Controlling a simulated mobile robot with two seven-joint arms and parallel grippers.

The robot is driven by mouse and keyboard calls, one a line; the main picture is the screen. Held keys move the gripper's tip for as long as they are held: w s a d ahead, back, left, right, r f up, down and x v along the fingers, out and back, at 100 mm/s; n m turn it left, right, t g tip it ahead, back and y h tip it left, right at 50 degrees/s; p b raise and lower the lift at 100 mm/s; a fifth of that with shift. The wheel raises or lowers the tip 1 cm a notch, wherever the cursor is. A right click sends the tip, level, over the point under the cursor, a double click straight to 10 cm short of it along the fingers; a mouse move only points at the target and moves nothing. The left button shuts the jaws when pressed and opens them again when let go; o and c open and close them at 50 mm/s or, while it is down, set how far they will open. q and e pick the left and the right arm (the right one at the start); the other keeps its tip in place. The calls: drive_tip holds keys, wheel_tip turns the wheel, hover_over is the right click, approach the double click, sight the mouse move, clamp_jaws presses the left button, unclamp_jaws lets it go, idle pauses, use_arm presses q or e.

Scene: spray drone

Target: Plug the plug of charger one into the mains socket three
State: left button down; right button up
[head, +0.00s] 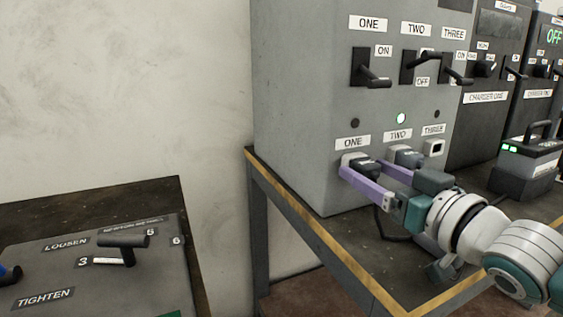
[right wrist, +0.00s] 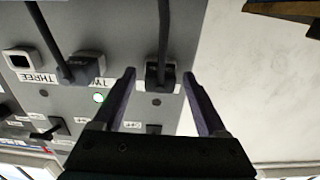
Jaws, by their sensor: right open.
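The grey mains panel has a row of sockets. Socket three (head: 434,148) is empty; it also shows in the right wrist view (right wrist: 20,61). A dark plug (head: 359,162) sits in socket one and another plug (head: 406,156) in socket two. Cords run from both; which one belongs to charger one (head: 485,97) I cannot tell. My right gripper (head: 364,167) is open at socket one. In the right wrist view its fingertips (right wrist: 159,72) stand on either side of the socket one plug (right wrist: 160,78), with gaps visible. My left gripper is not in view.
Above the sockets are switch levers (head: 372,77) and a lit green lamp (head: 400,118). A battery pack (head: 532,152) stands at the right on the yellow-edged bench (head: 330,243). A separate box with a black handle (head: 122,243) is at lower left.

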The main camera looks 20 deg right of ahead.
sight(374, 174)
drive_tip(key=shift+c, duration=0.2)
clamp_jaws()
idle(0.3)
idle(0.3)
drive_tip(key=shift+r, duration=0.1)
drive_tip(key=shift+s+d+p, duration=0.1)
drive_tip(key=shift+s+p, duration=0.65)
drive_tip(key=shift+s, duration=0.25)
drive_tip(key=shift+s+d+p, duration=0.15)
drive_tip(key=shift+s+p, duration=1)
drive_tip(key=shift+s, duration=0.85)
